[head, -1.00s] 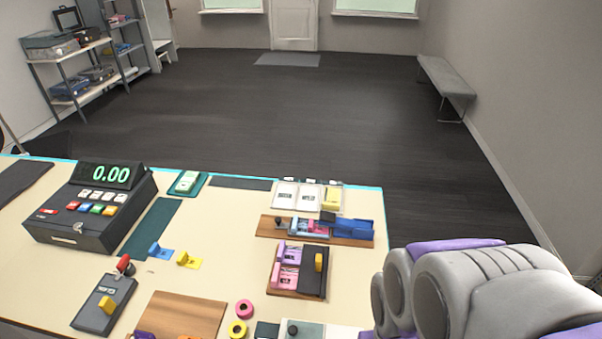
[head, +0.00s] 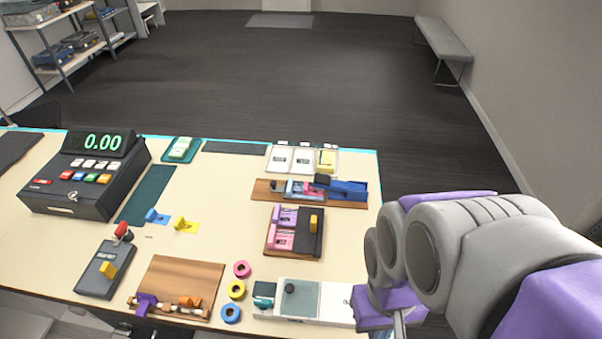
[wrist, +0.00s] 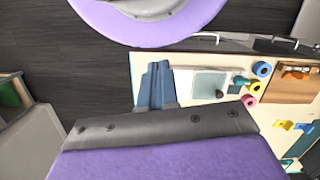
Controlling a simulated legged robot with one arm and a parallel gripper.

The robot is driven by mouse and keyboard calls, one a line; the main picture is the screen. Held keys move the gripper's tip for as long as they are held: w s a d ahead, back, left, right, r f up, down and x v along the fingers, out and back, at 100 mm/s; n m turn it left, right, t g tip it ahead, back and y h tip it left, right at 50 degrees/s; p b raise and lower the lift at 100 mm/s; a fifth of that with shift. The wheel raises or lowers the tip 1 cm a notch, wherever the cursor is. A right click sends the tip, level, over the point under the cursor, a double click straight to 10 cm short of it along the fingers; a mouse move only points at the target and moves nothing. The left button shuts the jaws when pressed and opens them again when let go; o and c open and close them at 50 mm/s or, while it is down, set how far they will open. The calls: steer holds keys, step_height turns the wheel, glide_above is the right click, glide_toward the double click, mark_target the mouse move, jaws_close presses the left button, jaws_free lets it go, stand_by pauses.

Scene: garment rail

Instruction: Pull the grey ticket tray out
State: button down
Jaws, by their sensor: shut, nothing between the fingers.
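My gripper (wrist: 158,68) shows in the wrist view as two blue-grey fingers close together. They are shut and empty, in front of the counter's end near a pale block with a grey-green pad (wrist: 208,83). In the head view my arm hangs at the lower right and the fingers are not clear. I cannot tell for certain which one is the grey ticket tray.
The counter (head: 205,240) also holds a cash register (head: 85,180), a wooden board (head: 180,280), coloured rings (head: 237,289), and a wooden rack with blue pieces (head: 263,190). A bench (head: 445,50) stands by the right wall. The floor behind the counter is clear.

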steer(key=c, duration=1.8)
jaws_free()
steer(key=shift+o, duration=0.6)
steer(key=shift+w, duration=0.1)
steer(key=o, duration=0.7)
steer(key=w+r+n, duration=0.1)
steer(key=w+r, duration=0.1)
steer(key=w, duration=0.2)
steer(key=w+r+n, duration=0.1)
steer(key=w, duration=0.3)
steer(key=w+r+n+p, duration=0.1)
steer(key=w+r+n, duration=0.1)
steer(key=w, duration=0.3)
steer(key=shift+a+r, duration=0.35)
steer(key=shift+a, duration=0.05)
steer(key=shift+o, duration=0.2)
steer(key=n+t+p, duration=0.2)
steer(key=n+p, duration=0.2)
steer(key=n, duration=1.7)
glide_above(273, 182)
step_height(273, 182, down, 9)
step_height(273, 182, down, 17)
steer(key=b, duration=0.8)
steer(key=shift+f, duration=0.2)
steer(key=shift+c, duration=0.3)
jaws_close()
